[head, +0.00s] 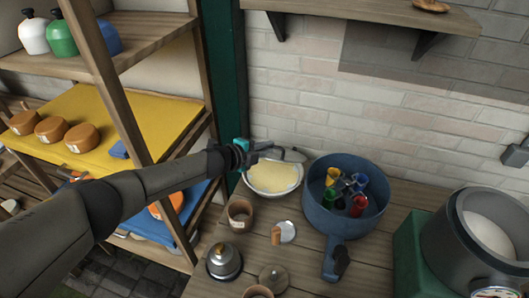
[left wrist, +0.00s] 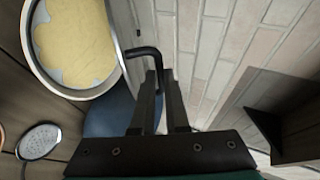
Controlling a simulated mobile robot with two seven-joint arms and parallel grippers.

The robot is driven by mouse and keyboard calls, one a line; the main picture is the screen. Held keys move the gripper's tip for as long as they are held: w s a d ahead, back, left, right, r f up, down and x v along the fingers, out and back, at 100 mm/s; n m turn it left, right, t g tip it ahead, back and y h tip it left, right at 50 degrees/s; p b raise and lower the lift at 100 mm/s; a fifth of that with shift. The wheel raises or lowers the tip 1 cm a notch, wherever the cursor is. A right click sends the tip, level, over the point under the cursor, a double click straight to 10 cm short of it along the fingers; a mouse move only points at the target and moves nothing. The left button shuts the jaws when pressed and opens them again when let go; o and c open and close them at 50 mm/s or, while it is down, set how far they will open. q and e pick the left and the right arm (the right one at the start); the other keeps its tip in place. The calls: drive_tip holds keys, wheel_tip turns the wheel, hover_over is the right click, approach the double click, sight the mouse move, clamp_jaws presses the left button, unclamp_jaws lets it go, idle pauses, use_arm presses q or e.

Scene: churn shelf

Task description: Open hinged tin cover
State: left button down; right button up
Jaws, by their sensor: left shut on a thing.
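A round pale tin (head: 270,193) stands on the wooden bench against the brick wall, with yellow contents in view. Its grey cover (head: 292,156) shows raised at the far side, seen nearly edge-on; its exact angle is hard to tell. The tin also shows at the upper left of the left wrist view (left wrist: 83,94). A bent black handle (left wrist: 143,51) comes from the rim side there. My left gripper (head: 262,149) is at the tin's back left edge, its jaws (left wrist: 162,80) shut on this handle. My right gripper is not in view.
A blue pot (head: 318,213) with coloured items stands close right of the tin. A brown cup (head: 240,214), a strainer-like disc (head: 287,231) and a metal pot (head: 224,262) are in front. A wooden shelf (head: 375,12) juts out above; a rack post (head: 118,110) stands left.

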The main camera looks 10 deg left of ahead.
use_arm(q)
drive_tip(key=shift+w+d+r, duration=0.1)
drive_tip(key=shift+w+r, duration=0.5)
drive_tip(key=shift+r, duration=0.05)
drive_tip(key=c, duration=1.2)
unclamp_jaws()
drive_tip(key=shift+s+p, duration=0.15)
drive_tip(key=shift+p, duration=0.15)
drive_tip(key=shift+s+a+r+p, duration=0.25)
drive_tip(key=shift+s+a+p, duration=0.1)
drive_tip(key=shift+s+a, duration=0.1)
drive_tip(key=p+v, duration=0.3)
drive_tip(key=v, duration=1)
drive_tip(key=shift+s, duration=0.3)
